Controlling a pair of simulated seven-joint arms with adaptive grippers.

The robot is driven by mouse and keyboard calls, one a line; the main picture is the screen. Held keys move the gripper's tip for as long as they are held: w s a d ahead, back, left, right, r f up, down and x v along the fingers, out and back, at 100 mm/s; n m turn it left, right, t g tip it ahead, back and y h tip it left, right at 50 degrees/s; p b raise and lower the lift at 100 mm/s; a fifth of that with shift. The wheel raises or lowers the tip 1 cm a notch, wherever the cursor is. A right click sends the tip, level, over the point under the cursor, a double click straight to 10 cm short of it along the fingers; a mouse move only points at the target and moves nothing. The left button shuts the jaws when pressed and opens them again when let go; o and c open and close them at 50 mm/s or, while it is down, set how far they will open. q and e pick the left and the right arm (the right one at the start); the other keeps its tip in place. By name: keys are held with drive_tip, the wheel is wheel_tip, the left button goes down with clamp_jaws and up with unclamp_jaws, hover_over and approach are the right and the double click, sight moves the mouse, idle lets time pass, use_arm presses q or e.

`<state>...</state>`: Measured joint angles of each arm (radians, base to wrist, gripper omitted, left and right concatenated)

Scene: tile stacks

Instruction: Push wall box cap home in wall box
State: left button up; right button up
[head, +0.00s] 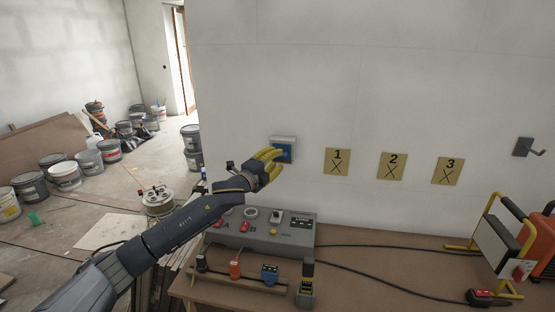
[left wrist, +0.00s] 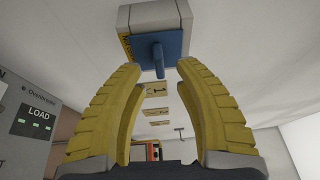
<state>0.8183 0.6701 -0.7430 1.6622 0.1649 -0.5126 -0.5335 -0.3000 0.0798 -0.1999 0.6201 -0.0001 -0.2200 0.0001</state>
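The grey wall box (head: 284,138) is fixed to the wall, left of the numbered plates. The blue wall box cap (head: 286,151) is at its front. In the left wrist view the cap (left wrist: 174,44) is a blue plate with a narrow tab pointing toward me, against the wall box (left wrist: 155,14). I cannot tell how deep the cap sits. My left gripper (head: 273,159) has yellow fingers and is right by the cap, partly hiding it. In the left wrist view its fingers (left wrist: 159,70) are spread apart, with the tab ahead between their tips. My right gripper is not in view.
A grey control box (head: 262,232) and a wooden rack with small connectors (head: 240,279) stand on the bench (head: 375,265) below. Three numbered yellow plates (head: 337,161) and a hook (head: 524,147) are on the wall. A work lamp (head: 495,240) stands at right.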

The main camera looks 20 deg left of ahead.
use_arm(q)
drive_tip(key=shift+v, duration=1.55)
